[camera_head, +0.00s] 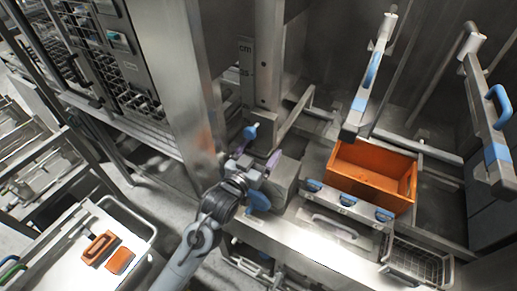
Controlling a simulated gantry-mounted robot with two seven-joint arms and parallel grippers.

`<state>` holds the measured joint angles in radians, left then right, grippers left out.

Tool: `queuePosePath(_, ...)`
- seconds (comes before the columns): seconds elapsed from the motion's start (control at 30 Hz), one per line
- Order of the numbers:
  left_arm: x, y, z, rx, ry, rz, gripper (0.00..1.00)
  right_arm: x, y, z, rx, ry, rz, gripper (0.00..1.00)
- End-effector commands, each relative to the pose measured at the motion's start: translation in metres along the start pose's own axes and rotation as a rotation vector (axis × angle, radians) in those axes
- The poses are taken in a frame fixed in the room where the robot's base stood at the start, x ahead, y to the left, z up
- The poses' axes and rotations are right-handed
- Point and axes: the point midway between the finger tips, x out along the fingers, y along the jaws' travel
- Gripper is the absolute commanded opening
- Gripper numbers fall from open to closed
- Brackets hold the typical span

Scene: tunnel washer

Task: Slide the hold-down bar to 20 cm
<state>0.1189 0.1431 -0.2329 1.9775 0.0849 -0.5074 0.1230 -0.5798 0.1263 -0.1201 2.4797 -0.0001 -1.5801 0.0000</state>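A vertical steel post carries a scale plate marked "cm" (246,62); its finer marks are too small to read. A grey bar (296,114) slants out beside the foot of this post, with a blue knob (250,132) close by; I cannot tell for sure that this is the hold-down bar. My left gripper (257,158) is just below that knob, in front of a grey metal block. Its two purple-tipped fingers are apart, and I see nothing between them. Whether it touches the knob or block is unclear. My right gripper is out of view.
An orange crate (372,178) sits right of the gripper, below two long arms with blue handles (372,68) (498,104). A wire basket (418,262) is at lower right. A white trolley top (113,258) with orange items stands at lower left. A steel cabinet wall rises left of the gripper.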

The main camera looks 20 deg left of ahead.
Motion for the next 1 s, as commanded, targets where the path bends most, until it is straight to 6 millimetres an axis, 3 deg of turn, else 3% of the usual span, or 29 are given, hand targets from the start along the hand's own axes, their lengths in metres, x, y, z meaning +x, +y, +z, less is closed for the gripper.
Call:
queuePosePath(0.57, -0.008, -0.002, -0.001, -0.002, 0.005, -0.005, 0.93, 0.001, -0.002, 0.000, 0.009, 0.001, -0.007, 0.39)
queuePosePath(1.0, -0.078, -0.001, 0.001, -0.002, 0.002, -0.003, 0.93, 0.012, -0.003, 0.004, 0.008, 0.001, -0.007, 0.39)
